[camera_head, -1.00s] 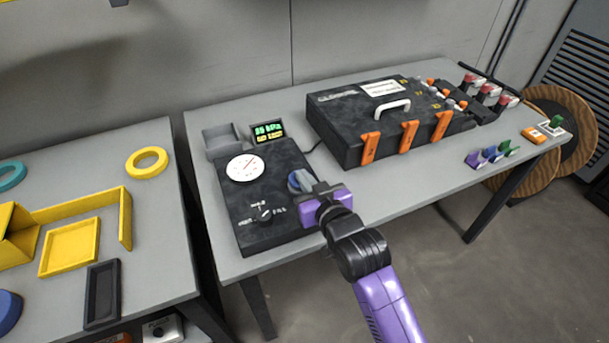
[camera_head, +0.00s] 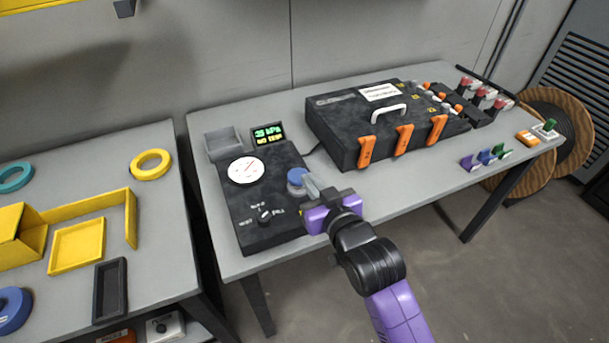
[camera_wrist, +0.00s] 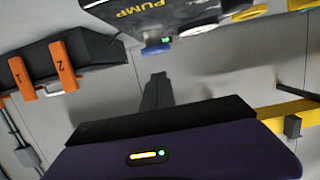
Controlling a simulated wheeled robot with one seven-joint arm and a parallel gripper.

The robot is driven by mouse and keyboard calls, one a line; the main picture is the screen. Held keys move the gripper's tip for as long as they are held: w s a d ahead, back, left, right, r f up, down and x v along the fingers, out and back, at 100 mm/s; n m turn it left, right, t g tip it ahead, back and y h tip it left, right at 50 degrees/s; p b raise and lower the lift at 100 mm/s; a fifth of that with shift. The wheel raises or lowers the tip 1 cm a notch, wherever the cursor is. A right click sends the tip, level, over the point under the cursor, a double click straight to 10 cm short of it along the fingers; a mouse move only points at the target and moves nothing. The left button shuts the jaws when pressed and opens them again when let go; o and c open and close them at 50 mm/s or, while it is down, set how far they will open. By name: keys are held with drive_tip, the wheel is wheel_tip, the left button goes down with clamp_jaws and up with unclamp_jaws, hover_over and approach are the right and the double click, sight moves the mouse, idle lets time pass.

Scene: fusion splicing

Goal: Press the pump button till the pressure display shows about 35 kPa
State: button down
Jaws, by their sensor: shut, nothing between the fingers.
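The black pump box (camera_head: 262,222) stands on the grey table's left part. Its blue pump button (camera_head: 296,178) is at its right side, and a blue disc on the box marked PUMP shows in the wrist view (camera_wrist: 158,48). The pressure display (camera_head: 268,133) behind the box seems to read 35 kPa in green, with small yellow text below. My gripper (camera_head: 311,184) is shut and empty just right of the button. In the wrist view its closed fingertips (camera_wrist: 157,78) point toward the blue disc with a visible gap.
A round white gauge (camera_head: 246,170) and a black selector knob (camera_head: 264,215) are on the box. A grey open bin (camera_head: 223,142) stands behind it. A black case with orange latches (camera_head: 404,140) stands to the right.

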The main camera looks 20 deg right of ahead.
drive_tip(key=v, duration=0.5)
drive_tip(key=shift+s+r, duration=0.15)
idle(1.5)
drive_tip(key=s+r+t, duration=0.3)
drive_tip(key=s+r, duration=0.1)
drive_tip(key=s+f+g, duration=0.1)
drive_tip(key=s+f, duration=0.2)
drive_tip(key=s, duration=1.2)
drive_tip(key=s+f+g, duration=0.2)
drive_tip(key=s, duration=1.3)
drive_tip(key=shift+s+f+g, duration=0.25)
drive_tip(key=shift+f+g, duration=0.05)
drive_tip(key=shift+f, duration=0.1)
